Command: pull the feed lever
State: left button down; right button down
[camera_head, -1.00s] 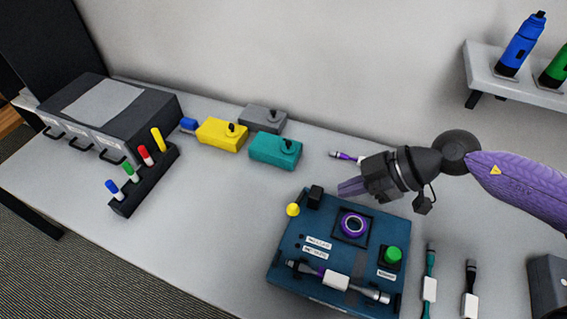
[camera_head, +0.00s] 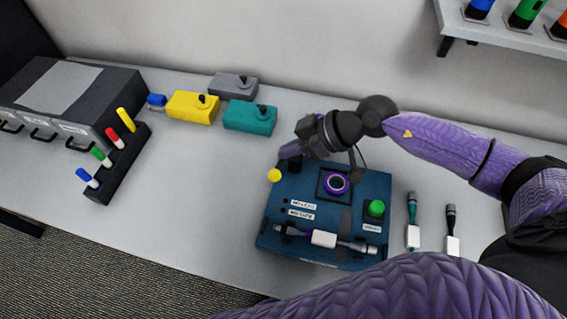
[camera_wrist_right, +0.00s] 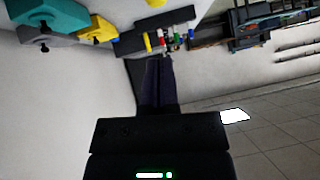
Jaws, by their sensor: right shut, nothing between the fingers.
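The feed lever appears as a yellow ball knob (camera_head: 274,175) at the left back corner of the blue machine (camera_head: 290,238). Its stem and base are mostly hidden in the head view. My right gripper (camera_head: 289,153) is shut and empty, just above and behind the knob, pointing left and down. I cannot tell whether its fingers touch the lever. In the right wrist view the shut fingers (camera_wrist_right: 158,80) show. A yellow piece shows at that view's top edge, but I cannot tell if it is the knob. My left gripper is out of view.
The machine carries a purple ring (camera_head: 336,183), a green button (camera_head: 376,208) and a cable (camera_head: 323,239). Two more cables lie to its right. Yellow (camera_head: 192,107), teal (camera_head: 250,117) and grey boxes and a marker rack (camera_head: 118,165) stand left. The table's left front is clear.

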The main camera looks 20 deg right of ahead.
aim_at(279, 165)
jog(key=f, duration=0.2)
jog(key=a+f+b, duration=0.1)
jog(key=f, duration=0.1)
jog(key=shift+a+f+b, duration=0.15)
jog(key=shift+f+b, duration=0.15)
jog(key=shift+f, duration=0.05)
jog(key=f+t+p, duration=0.1)
jog(key=p, duration=0.2)
jog(key=s+a+f+n+t+h+p, duration=0.1)
jog(key=p, duration=0.3)
jog(key=s+f+n+t+h+p, duration=0.1)
jog(key=f+p, duration=0.1)
jog(key=p, duration=0.1)
jog(key=shift+s+a, duration=0.25)
jog(key=shift+a, duration=0.1)
jog(key=shift+s+a+f+n+t, duration=0.1)
jog(key=shift+s+f+n+t, duration=0.05)
jog(key=shift+f+n+t, duration=0.35)
jog(key=shift+s+f, duration=0.1)
jog(key=shift+f, duration=0.5)
